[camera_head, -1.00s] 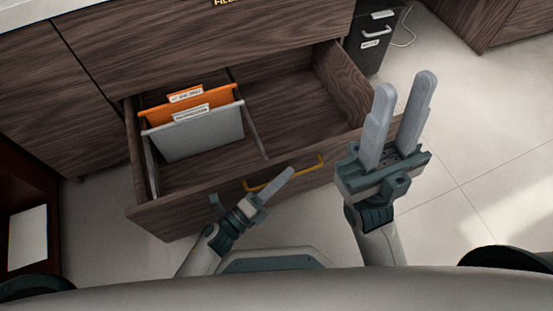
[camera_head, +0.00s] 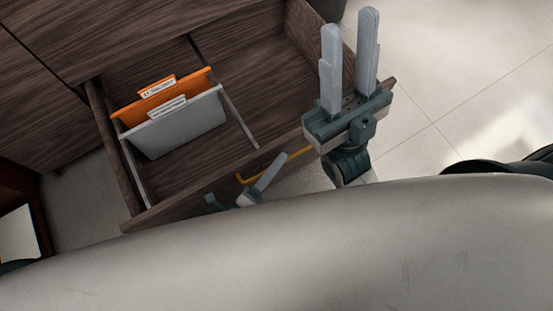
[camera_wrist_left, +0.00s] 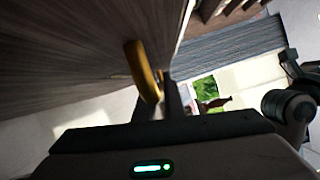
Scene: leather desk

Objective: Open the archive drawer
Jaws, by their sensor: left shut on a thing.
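The archive drawer (camera_head: 273,135) of the dark wood cabinet stands pulled out in the head view, its inside open to sight. A yellow handle (camera_head: 242,180) is on its front; my own body hides part of that front. My left gripper (camera_head: 272,168) is at the handle, shut on it. In the left wrist view the yellow handle (camera_wrist_left: 143,72) sits at the fingers (camera_wrist_left: 165,98). My right gripper (camera_head: 346,62) is raised at the drawer's right end, its two grey fingers apart with nothing between them.
An orange folder (camera_head: 197,82) and a grey folder (camera_head: 177,130) hang in the drawer's left section, left of a thin divider rail (camera_head: 226,98). The right section is empty. Pale tiled floor (camera_head: 440,85) lies clear to the right.

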